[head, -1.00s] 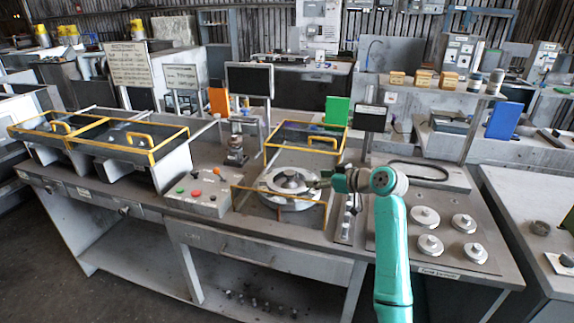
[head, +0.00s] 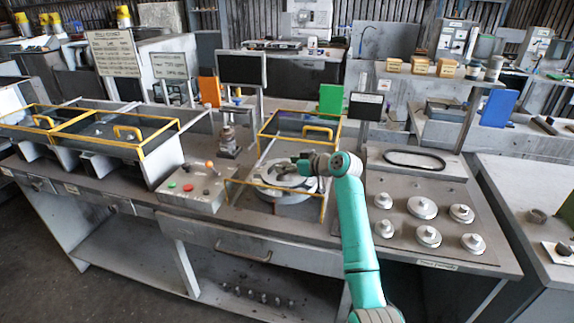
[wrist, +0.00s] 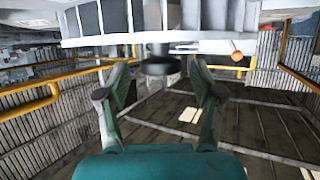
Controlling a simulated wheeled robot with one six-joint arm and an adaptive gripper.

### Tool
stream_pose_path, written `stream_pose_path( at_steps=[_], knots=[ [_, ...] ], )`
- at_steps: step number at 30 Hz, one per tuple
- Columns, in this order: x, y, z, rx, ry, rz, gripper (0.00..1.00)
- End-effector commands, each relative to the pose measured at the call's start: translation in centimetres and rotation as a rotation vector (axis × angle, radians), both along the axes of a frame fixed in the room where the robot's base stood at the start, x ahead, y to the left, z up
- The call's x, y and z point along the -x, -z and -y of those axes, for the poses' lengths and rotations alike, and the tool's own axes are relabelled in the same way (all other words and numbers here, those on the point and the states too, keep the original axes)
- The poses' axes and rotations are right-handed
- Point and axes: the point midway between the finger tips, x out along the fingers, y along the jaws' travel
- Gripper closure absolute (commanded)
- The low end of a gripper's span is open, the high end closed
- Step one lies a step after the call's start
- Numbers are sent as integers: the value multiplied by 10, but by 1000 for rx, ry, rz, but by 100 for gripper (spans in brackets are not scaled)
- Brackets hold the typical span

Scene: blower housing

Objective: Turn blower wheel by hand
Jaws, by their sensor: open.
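The blower wheel (head: 283,185) is a pale round housing-like disc on the bench inside a yellow-edged guard frame, its lid raised behind it. In the wrist view the wheel (wrist: 160,22) fills the top edge, with grey vanes and a pale rim. A dark round hub (wrist: 160,66) hangs below the rim. My gripper (wrist: 160,95) is open, its two fingers apart on either side below the hub, with nothing between them. In the head view my gripper (head: 304,165) is over the wheel's upper right part and hides some of it. I cannot tell whether it touches.
Yellow guard bars (head: 275,184) stand close around the wheel. A control box (head: 190,187) with red and green buttons and an orange-knobbed lever is to the left. Several round metal knobs (head: 422,207) sit on the panel to the right. A green plate (head: 330,99) stands behind.

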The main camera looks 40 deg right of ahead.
Motion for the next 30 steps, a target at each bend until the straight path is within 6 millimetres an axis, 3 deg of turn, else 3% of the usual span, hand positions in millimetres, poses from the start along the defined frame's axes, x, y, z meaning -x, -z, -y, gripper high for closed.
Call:
stream_pose_path(
  at_steps=[11,14,19,20,30],
  knots=[
    [-6,2,-1,0,0,1,33],
    [-6,2,-1,0,0,1,53],
    [-6,2,-1,0,0,1,96],
    [-6,2,-1,0,0,1,100],
    [-1,2,1,-1,-15,0,100]
  ],
)
